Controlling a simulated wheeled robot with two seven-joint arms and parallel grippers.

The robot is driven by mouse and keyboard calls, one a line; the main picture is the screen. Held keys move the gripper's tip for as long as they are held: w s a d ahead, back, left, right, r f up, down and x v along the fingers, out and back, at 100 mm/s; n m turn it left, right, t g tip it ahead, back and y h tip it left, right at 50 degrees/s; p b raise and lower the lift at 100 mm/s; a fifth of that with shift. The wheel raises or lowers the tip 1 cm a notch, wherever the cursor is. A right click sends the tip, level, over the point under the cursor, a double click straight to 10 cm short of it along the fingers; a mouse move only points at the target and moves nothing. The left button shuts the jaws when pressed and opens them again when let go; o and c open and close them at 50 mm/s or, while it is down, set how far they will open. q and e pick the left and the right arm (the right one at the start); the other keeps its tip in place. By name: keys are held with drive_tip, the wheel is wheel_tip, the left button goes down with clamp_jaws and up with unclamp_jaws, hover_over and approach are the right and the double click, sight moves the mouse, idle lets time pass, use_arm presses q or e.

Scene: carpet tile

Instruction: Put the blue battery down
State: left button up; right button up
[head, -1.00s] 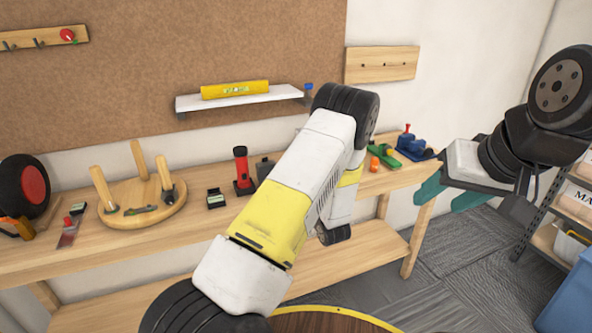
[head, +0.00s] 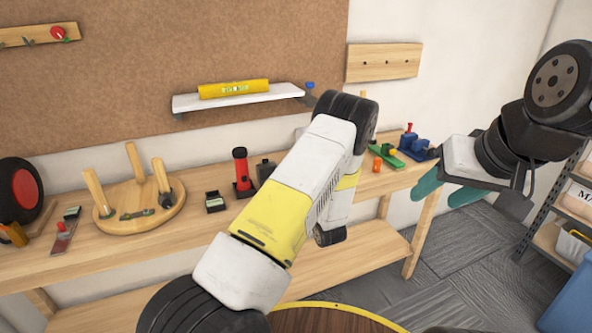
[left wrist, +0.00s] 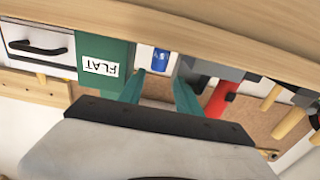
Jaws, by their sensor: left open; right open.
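The blue battery (left wrist: 160,60) shows in the left wrist view, just beyond the gap between my left fingertips, against a white patch beside a green box labelled FLAT (left wrist: 103,62). My left gripper (left wrist: 160,80) is open, with one teal finger on each side of the gap; I cannot tell whether either touches the battery. In the head view my own left arm hides the left gripper and the battery. My right gripper (head: 442,188) is open and empty, off the right end of the bench.
On the wooden bench (head: 215,228) stand a round pegged board (head: 140,218), a red flashlight (head: 241,170) and a green tool (head: 384,156). A wall shelf (head: 240,101) holds a yellow level (head: 233,89). A blue bin (head: 572,300) stands at lower right.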

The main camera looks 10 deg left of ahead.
use_arm(q)
drive_tip(key=x, duration=0.7)
drive_tip(key=shift+d+r, duration=0.1)
drive_tip(key=shift+d, duration=0.05)
clamp_jaws()
